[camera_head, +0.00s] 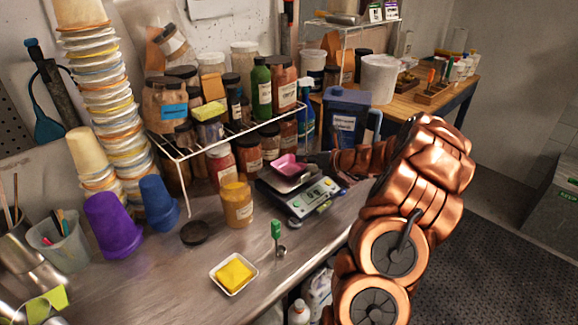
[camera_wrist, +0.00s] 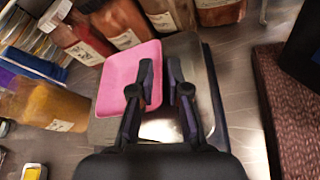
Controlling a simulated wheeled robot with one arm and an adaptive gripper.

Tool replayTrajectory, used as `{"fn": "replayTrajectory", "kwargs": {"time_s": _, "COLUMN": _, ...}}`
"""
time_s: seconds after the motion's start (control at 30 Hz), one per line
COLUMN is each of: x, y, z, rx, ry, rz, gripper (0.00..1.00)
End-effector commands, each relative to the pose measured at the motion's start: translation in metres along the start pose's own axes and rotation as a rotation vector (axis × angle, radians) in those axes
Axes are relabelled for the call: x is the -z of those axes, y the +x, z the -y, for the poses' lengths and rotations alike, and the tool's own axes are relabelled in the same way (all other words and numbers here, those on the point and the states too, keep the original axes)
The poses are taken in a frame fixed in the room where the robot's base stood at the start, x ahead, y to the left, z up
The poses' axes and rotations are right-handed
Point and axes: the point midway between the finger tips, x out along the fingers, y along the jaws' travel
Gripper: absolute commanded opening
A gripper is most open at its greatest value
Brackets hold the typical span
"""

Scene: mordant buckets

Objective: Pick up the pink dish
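The pink dish (camera_head: 289,167) sits on the pan of a digital scale (camera_head: 305,197) on the bench. In the wrist view the square pink dish (camera_wrist: 122,72) lies left of centre on the scale's metal pan (camera_wrist: 190,55). My gripper (camera_wrist: 160,68) is partly open. Its left finger overlaps the dish's right side, and a strip of pink shows between the fingers. The right finger is just beyond the dish's edge, with a small gap. I cannot tell whether the left finger touches the dish. In the head view my fingertips are hard to make out beside the dish.
A wire shelf (camera_head: 240,130) with jars stands behind the scale. A mustard jar (camera_head: 237,204), a green-topped object (camera_head: 277,232) and a white dish with yellow contents (camera_head: 234,274) stand nearer. A dark blue container (camera_head: 345,118) is behind my arm. The front bench is mostly clear.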

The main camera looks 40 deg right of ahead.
Motion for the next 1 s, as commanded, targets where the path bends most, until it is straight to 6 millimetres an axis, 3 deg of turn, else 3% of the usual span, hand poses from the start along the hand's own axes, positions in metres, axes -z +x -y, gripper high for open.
{"fn": "replayTrajectory", "kwargs": {"time_s": 0.13, "x": 0.0004, "y": 0.0129, "z": 0.0006, "rx": 0.0, "ry": 0.0, "rz": -0.001, "gripper": 0.15}}
{"fn": "replayTrajectory", "kwargs": {"time_s": 0.4, "x": 0.0006, "y": 0.0154, "z": 0.0013, "rx": 0.002, "ry": 0.0, "rz": 0.001, "gripper": 0.15}}
{"fn": "replayTrajectory", "kwargs": {"time_s": 0.57, "x": 0.0007, "y": 0.0152, "z": 0.0013, "rx": 0.002, "ry": 0.0, "rz": 0.001, "gripper": 0.01}}
{"fn": "replayTrajectory", "kwargs": {"time_s": 1.0, "x": -0.0004, "y": 0.0146, "z": 0.0009, "rx": 0.002, "ry": -0.001, "rz": 0.0, "gripper": 0.0}}
